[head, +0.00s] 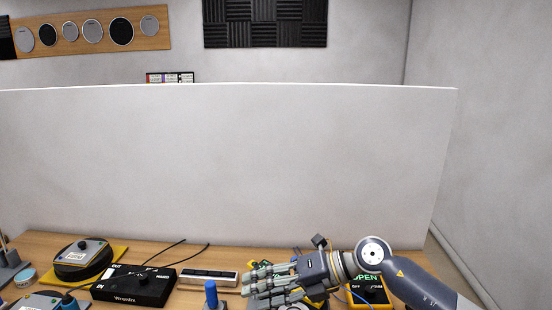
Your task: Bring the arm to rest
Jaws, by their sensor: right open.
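My right arm comes in from the lower right, low over the table. My right gripper (262,281) points left above the tabletop, with its fingers open and nothing visible between them. It hides part of the things beneath it, so I cannot tell whether it touches any of them. My left gripper is not in view.
On the wooden table (215,257), a black box (135,287), a round black device (82,262), a pale strip (208,277) and a blue-handled item (211,293) stand left of my gripper. A yellow box (371,294) is beside my wrist. A white panel (220,165) stands behind.

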